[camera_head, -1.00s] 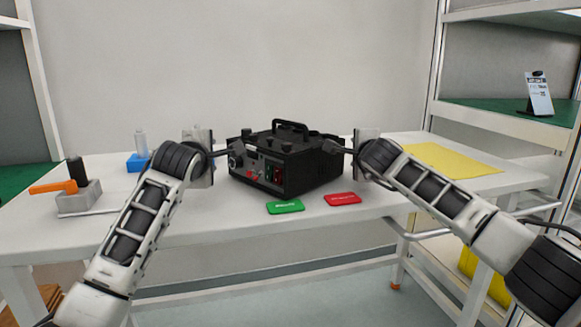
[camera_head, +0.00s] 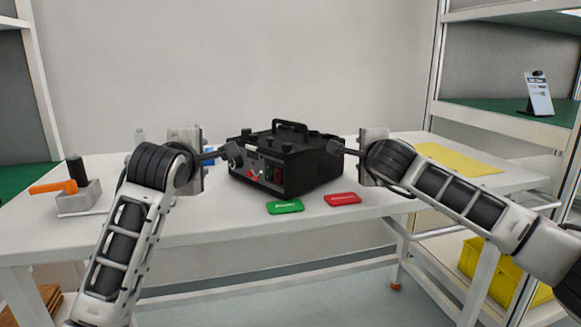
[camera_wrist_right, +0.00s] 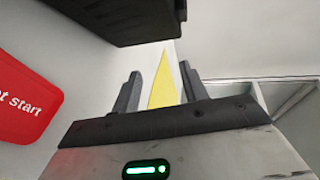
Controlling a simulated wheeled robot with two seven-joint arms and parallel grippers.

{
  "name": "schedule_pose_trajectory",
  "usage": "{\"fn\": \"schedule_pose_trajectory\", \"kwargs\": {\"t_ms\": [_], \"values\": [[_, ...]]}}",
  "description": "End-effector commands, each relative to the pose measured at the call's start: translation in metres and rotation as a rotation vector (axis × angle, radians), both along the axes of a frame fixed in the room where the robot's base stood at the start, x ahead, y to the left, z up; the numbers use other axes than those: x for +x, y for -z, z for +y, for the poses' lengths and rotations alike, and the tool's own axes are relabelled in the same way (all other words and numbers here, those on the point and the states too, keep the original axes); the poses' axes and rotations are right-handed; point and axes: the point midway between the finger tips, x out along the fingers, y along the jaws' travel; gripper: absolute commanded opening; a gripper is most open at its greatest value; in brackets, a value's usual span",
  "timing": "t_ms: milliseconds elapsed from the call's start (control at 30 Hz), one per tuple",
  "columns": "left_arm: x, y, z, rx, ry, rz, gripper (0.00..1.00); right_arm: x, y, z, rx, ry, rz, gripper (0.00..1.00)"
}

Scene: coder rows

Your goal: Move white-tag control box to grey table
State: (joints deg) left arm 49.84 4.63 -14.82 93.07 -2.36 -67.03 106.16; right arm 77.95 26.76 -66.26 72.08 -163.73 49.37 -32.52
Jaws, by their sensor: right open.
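A black control box (camera_head: 300,178) with a top handle and a front panel of knobs and red switches stands upright on the white-topped table (camera_head: 215,226). I see no white tag on it. My left gripper (camera_head: 232,153) is at the box's left side; its finger gap is too small to tell. My right gripper (camera_head: 338,148) is at the box's right side. In the right wrist view the right gripper (camera_wrist_right: 162,82) has its fingers apart with nothing between them, and the dark box (camera_wrist_right: 115,18) overhangs at the top. I cannot tell whether either gripper touches the box.
A green tag (camera_head: 285,207) and a red tag (camera_head: 342,199) lie before the box. A yellow mat (camera_head: 458,159) covers the table's right end. At left is a grey block with an orange handle (camera_head: 54,187). A shelf (camera_head: 507,120) with a sign stands at right.

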Motion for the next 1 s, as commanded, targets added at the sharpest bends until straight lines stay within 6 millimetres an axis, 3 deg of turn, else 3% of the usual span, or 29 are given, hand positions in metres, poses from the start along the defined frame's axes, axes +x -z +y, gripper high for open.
{"fn": "schedule_pose_trajectory", "kwargs": {"t_ms": [200,400,867,1000], "values": [[0.000,0.000,0.000,0.000,0.000,0.000,0.44,-0.038,-0.009,0.000,0.001,-0.001,0.000,0.44],[0.000,0.000,0.000,0.000,0.000,0.000,0.44,-0.060,-0.015,0.000,0.001,0.000,0.000,0.44],[0.000,-0.002,0.000,0.000,0.000,-0.001,0.44,-0.067,-0.018,0.000,0.001,0.001,0.000,0.44],[0.000,-0.025,0.000,0.000,0.000,-0.002,0.44,-0.067,-0.041,0.000,0.001,0.000,-0.001,0.44]]}}
